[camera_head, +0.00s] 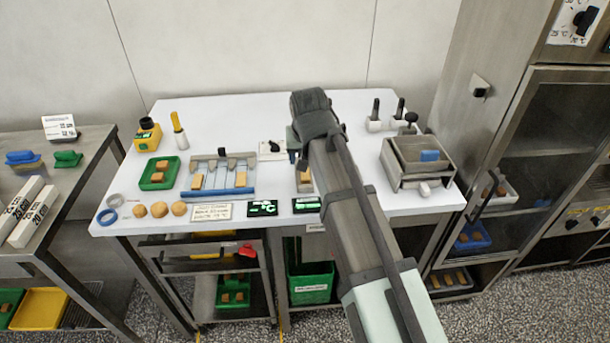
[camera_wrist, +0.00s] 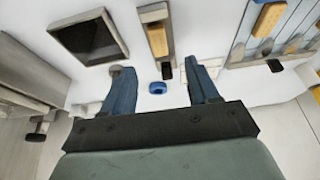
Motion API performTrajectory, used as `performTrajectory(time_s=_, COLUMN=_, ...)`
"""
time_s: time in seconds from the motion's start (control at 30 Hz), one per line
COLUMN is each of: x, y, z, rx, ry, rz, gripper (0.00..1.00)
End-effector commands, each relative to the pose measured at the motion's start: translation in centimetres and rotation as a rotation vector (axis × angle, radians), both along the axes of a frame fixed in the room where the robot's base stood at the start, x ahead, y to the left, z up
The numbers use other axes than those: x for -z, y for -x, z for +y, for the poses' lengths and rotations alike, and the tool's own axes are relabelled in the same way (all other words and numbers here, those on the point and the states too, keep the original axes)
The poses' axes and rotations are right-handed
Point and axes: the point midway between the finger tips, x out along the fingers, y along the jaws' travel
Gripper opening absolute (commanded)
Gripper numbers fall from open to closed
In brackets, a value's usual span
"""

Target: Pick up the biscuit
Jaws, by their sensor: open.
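A tan rectangular biscuit (camera_wrist: 157,40) lies on a narrow metal holder (camera_wrist: 153,13) ahead of my gripper in the wrist view; in the head view it (camera_head: 304,178) shows partly beside my arm. Two more tan bars (camera_head: 197,181) (camera_head: 240,179) lie on a slatted rack with a blue front edge (camera_head: 218,193); one of them also shows in the wrist view (camera_wrist: 268,18). My gripper (camera_wrist: 164,80) is open and empty, its blue fingers apart above the table. In the head view my arm hides most of it. I cannot tell its height.
A small blue object (camera_wrist: 158,87) shows between the fingers, and a dark framed panel (camera_wrist: 90,38) lies beside the holder. A green tray (camera_head: 159,173), round tan pieces (camera_head: 159,209) and a metal box (camera_head: 418,160) also stand on the white table (camera_head: 230,112). Its back middle is mostly clear.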

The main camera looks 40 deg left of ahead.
Motion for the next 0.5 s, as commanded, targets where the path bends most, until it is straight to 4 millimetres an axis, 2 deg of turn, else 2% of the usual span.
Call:
performTrajectory(time_s=0.1, x=1.7, y=-0.5, z=0.5, rx=-0.001, ry=0.002, rz=0.001, gripper=0.60)
performTrajectory(time_s=0.23, x=3.0, y=-0.9, z=0.8, rx=-0.001, ry=0.002, rz=0.001, gripper=0.60)
performTrajectory(time_s=0.5, x=4.0, y=-1.2, z=1.1, rx=-0.001, ry=0.000, rz=-0.001, gripper=0.60)
